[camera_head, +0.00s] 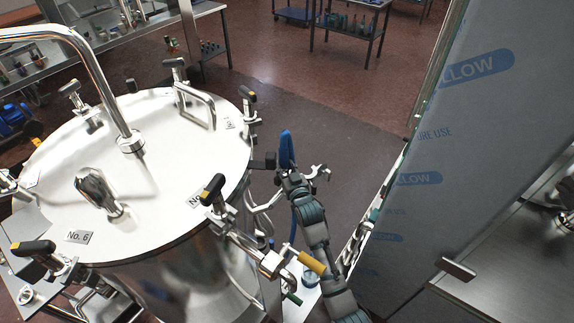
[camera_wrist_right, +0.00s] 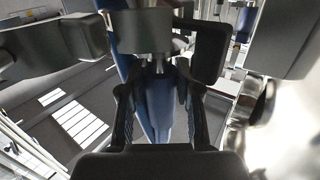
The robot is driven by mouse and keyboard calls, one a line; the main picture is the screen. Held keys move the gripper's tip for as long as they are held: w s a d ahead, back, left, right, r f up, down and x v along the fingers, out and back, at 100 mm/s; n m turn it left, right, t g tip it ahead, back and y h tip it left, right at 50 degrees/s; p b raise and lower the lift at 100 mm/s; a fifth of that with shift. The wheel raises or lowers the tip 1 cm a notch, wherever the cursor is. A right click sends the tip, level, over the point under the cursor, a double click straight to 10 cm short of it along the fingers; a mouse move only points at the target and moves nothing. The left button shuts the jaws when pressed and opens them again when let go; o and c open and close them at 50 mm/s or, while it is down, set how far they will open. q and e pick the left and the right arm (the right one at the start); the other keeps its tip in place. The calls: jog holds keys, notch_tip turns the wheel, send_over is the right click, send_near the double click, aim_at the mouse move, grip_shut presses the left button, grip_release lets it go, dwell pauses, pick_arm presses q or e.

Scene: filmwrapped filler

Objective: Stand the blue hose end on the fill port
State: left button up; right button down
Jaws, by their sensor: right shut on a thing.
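The blue hose end (camera_head: 287,148) points upward in the head view, to the right of the steel tank's lid and apart from it. My right gripper (camera_head: 281,165) is shut on the hose. In the wrist view the blue hose (camera_wrist_right: 159,105) runs between the fingers of my right gripper (camera_wrist_right: 165,85), with a metal collar (camera_wrist_right: 146,32) on it. The white round lid (camera_head: 160,185) carries a bent steel pipe (camera_head: 106,90) and a short polished fitting (camera_head: 97,188). I cannot tell which fitting is the fill port. My left gripper is not in view.
Black-handled clamps (camera_head: 213,190) stand around the lid's rim. A valve with a yellow handle (camera_head: 312,262) sits beside my right arm. A tall film-covered panel (camera_head: 470,130) stands at the right.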

jog(key=shift+d, duration=0.35)
jog(key=shift+f, duration=0.15)
jog(key=shift+f, duration=0.4)
jog(key=shift+f, duration=0.2)
jog(key=c, duration=1)
grip_release()
jog(key=shift+d, duration=0.1)
jog(key=shift+o, duration=1.4)
jog(key=shift+w+d+r, duration=0.1)
